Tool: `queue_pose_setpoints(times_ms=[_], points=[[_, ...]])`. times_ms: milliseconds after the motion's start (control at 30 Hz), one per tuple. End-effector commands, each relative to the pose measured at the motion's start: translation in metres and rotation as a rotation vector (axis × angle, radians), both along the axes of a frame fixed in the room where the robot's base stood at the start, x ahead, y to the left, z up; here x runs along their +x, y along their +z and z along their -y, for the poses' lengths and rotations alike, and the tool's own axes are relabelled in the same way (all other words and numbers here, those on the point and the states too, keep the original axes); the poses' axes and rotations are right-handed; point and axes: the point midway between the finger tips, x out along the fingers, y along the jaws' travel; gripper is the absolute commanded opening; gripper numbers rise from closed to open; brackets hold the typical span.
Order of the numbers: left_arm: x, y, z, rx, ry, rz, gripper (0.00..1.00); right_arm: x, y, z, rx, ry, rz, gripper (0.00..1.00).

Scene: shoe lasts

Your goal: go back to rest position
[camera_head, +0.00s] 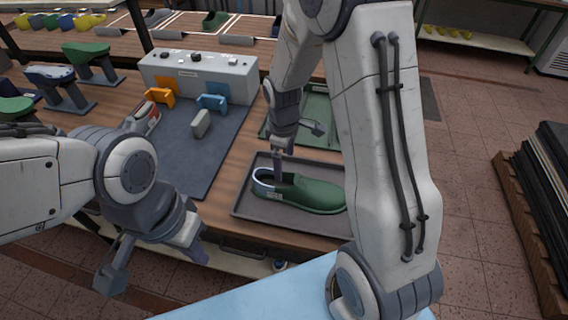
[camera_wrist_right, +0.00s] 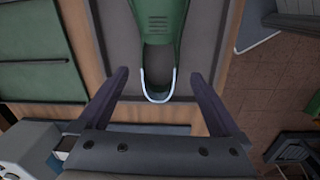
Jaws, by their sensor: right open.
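My right gripper (camera_head: 298,146) is open above the heel end of a green shoe (camera_head: 306,193). The shoe lies on a dark grey tray (camera_head: 250,215) and has a pale rim around its heel opening. In the right wrist view the open fingers (camera_wrist_right: 158,76) appear on either side of the shoe's heel (camera_wrist_right: 158,30), with nothing gripped between them. Whether a finger touches the shoe is not clear. My left gripper (camera_head: 155,266) is open and empty in front of the table's near edge, its fingers spread apart and pointing down.
A green tray (camera_head: 318,104) lies behind the grey tray. Green and blue lasts stand at left. A pallet stack (camera_head: 540,190) stands on the floor at right.

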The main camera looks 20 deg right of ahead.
Motion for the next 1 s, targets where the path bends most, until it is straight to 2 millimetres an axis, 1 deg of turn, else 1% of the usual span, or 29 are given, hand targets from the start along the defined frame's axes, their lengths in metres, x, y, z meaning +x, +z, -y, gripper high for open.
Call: queue_pose_setpoints(times_ms=[367,467,533,567,600,667,700,767,800,900,1000], points=[[0.0,0.0,0.0,0.0,0.0,0.0,0.0,0.0,0.001,-0.001,0.0,-0.001,0.001,1.0],[0.0,0.0,0.0,0.0,0.0,0.0,0.0,-0.007,0.013,-0.015,0.005,-0.008,0.007,1.0],[0.0,0.0,0.0,0.0,0.0,0.0,0.0,-0.02,0.029,-0.036,0.015,-0.023,0.012,1.0],[0.0,0.0,0.0,0.0,0.0,0.0,0.0,-0.028,0.038,-0.047,0.02,-0.033,0.014,1.0],[0.0,0.0,0.0,0.0,0.0,0.0,0.0,-0.042,0.05,-0.062,0.029,-0.047,0.016,1.0],[0.0,0.0,0.0,0.0,0.0,0.0,0.0,-0.067,0.069,-0.086,0.045,-0.072,0.017,1.0],[0.0,0.0,0.0,0.0,0.0,0.0,0.0,-0.086,0.08,-0.099,0.056,-0.089,0.016,1.0],[0.0,0.0,0.0,0.0,0.0,0.0,0.0,-0.116,0.094,-0.115,0.072,-0.116,0.009,1.0],[0.0,0.0,0.0,0.0,0.0,0.0,0.0,-0.135,0.102,-0.123,0.082,-0.133,0.003,1.0],[0.0,0.0,0.0,0.0,0.0,0.0,0.0,-0.178,0.115,-0.135,0.104,-0.171,-0.012,1.0],[0.0,0.0,0.0,0.0,0.0,0.0,0.0,-0.209,0.122,-0.139,0.119,-0.2,-0.029,1.0]])
